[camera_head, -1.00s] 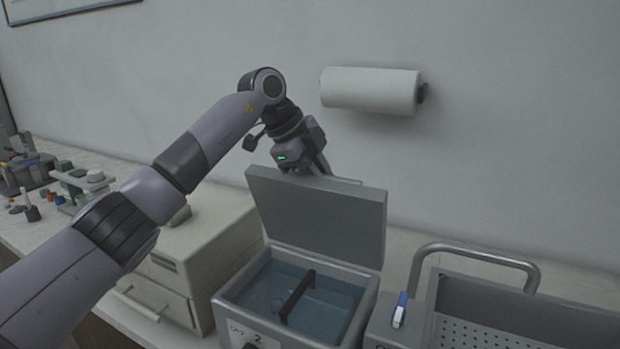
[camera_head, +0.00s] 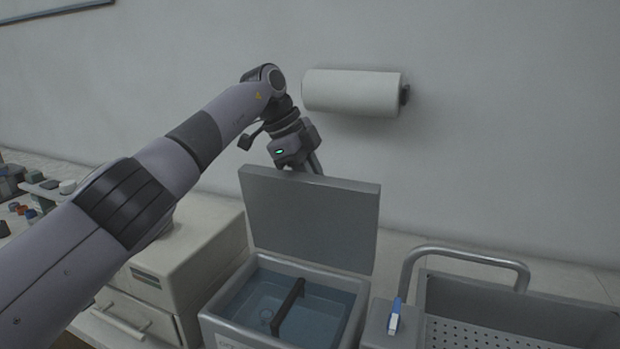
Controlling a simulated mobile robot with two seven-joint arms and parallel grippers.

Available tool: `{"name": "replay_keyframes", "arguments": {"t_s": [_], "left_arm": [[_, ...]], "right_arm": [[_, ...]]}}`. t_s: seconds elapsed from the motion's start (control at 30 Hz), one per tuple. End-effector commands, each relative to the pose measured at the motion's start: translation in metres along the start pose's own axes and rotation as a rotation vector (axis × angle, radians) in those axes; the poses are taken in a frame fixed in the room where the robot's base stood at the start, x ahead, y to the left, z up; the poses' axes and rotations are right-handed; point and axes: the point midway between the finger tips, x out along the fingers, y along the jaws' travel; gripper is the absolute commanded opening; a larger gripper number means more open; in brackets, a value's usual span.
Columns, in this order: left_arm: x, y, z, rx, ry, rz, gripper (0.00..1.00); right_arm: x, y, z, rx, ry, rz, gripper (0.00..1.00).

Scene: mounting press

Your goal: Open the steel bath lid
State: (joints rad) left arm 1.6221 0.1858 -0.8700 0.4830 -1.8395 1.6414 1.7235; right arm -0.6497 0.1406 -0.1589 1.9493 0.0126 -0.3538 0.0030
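The grey steel bath lid (camera_head: 312,222) stands raised, close to upright, at the back of the bath (camera_head: 352,322). The bath is open and shows bluish liquid (camera_head: 325,312) with a dark bar (camera_head: 288,306) across it. My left gripper (camera_head: 314,168) is at the lid's top edge, and its fingers are mostly hidden behind the lid. I cannot tell if they are open or shut, or if they touch the lid. My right gripper is not in view.
A perforated steel tray (camera_head: 480,330) with a bent tube handle (camera_head: 465,255) stands to the right. A blue and white switch (camera_head: 395,316) sits between. A beige box unit (camera_head: 185,255) stands left. A paper roll (camera_head: 352,93) hangs on the wall above.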

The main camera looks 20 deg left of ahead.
Motion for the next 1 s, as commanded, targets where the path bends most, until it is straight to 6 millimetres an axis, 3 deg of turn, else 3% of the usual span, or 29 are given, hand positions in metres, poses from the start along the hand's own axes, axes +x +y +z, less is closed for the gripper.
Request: {"name": "replay_keyframes", "arguments": {"t_s": [0.7,0.73,1.0], "left_arm": [[0.0033,-0.0007,-0.0005,-0.006,0.0,0.017,0.0],[0.0033,-0.0007,-0.0006,-0.006,0.001,0.017,0.25],[0.0019,-0.0012,-0.0009,-0.006,0.001,0.014,0.25]], "right_arm": [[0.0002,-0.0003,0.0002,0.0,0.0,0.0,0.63],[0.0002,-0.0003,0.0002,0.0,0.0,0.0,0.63],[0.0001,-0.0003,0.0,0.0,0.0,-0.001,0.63]]}}
